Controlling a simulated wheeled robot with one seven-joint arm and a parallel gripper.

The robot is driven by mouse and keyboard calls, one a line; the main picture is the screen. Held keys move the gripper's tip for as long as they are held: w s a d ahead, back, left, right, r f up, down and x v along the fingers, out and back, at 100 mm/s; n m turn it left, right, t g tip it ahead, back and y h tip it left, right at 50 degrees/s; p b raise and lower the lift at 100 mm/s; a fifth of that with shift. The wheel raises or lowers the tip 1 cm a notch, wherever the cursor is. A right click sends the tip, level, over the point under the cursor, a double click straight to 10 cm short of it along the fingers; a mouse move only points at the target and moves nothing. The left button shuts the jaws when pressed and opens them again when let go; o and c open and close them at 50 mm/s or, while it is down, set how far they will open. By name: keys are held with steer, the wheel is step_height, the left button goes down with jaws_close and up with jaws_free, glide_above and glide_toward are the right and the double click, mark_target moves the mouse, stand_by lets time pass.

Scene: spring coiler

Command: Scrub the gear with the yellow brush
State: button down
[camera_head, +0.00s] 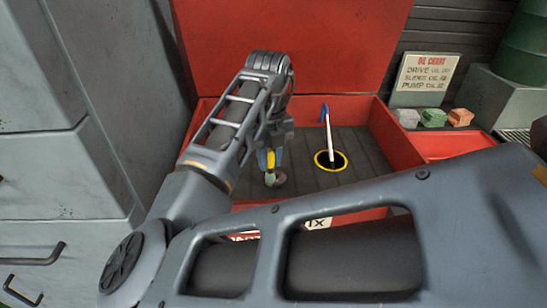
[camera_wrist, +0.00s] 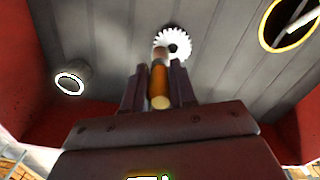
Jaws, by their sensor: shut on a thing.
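My gripper (camera_wrist: 160,82) is shut on the yellow brush (camera_wrist: 159,92), whose yellow-orange handle sits between the two fingers. The brush also shows as a yellow piece (camera_head: 271,160) under my wrist in the head view. The gear (camera_wrist: 179,42) is a pale toothed wheel with a dark centre hole, on the grey ribbed floor of the red box. The far end of the brush overlaps the gear's near left edge in the wrist view. I cannot tell whether they touch. My arm hides part of the box in the head view.
The red box (camera_head: 402,138) has its lid raised behind. A blue-handled tool (camera_head: 326,117) stands in a yellow-rimmed hole (camera_head: 318,165) right of my gripper. A short cylinder with a white rim (camera_wrist: 58,80) is at left in the wrist view. An oil chart sign (camera_head: 427,73) stands outside, right.

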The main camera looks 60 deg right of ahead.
steer(key=shift+r+p, duration=2.55)
steer(key=shift+r, duration=0.95)
steer(key=shift+d, duration=0.2)
